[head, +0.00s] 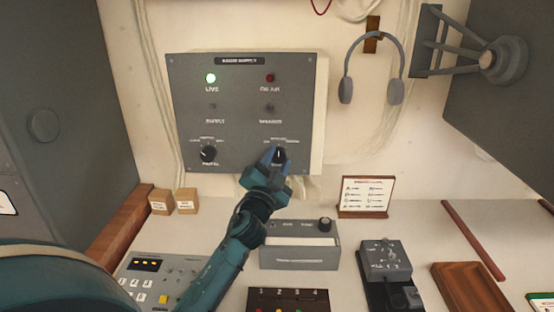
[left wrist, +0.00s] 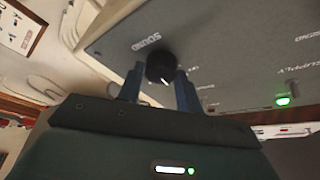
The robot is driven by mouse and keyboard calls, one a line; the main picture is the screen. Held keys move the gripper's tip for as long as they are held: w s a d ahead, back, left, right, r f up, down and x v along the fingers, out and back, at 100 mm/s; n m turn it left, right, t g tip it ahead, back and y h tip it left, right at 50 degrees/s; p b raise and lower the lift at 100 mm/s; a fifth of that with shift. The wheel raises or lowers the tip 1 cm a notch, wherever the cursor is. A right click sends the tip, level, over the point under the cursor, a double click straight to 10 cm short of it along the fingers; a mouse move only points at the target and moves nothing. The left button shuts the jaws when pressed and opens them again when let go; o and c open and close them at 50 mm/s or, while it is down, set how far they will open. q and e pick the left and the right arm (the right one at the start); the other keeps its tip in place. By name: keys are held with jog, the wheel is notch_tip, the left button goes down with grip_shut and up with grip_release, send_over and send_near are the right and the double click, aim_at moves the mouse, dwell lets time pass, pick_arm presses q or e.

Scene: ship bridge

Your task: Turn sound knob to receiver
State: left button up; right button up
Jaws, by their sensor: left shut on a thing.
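The grey radio panel (head: 240,127) is on the wall ahead. Its black sound knob (head: 281,154) is at the lower right of the panel. In the left wrist view, the knob (left wrist: 159,66) is beside the word SOUND, with a white pointer mark on it. My left gripper (head: 273,153) reaches up to the panel from below. Its blue fingers (left wrist: 159,82) are on both sides of the knob and shut on it. The small position labels around the knob are too small to read or partly covered. My right gripper is not in view.
A second black knob (head: 208,153) is at the panel's lower left. A green lamp (head: 211,78) is lit beside a dark red lamp (head: 270,78). Headphones (head: 372,70) hang to the right. A grey box (head: 300,246) and a small sign (head: 367,194) stand on the desk below.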

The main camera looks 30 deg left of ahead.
pick_arm(q)
jog(key=o, duration=1)
jog(key=shift+s+d+f, duration=0.1)
jog(key=shift+s+f, duration=0.15)
jog(key=shift+s, duration=0.15)
jog(key=b+v, duration=0.3)
jog(key=v, duration=0.9)
jog(key=shift+b, duration=0.3)
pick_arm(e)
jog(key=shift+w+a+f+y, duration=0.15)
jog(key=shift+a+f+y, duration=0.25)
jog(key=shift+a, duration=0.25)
pick_arm(q)
jog(key=shift+s, duration=0.2)
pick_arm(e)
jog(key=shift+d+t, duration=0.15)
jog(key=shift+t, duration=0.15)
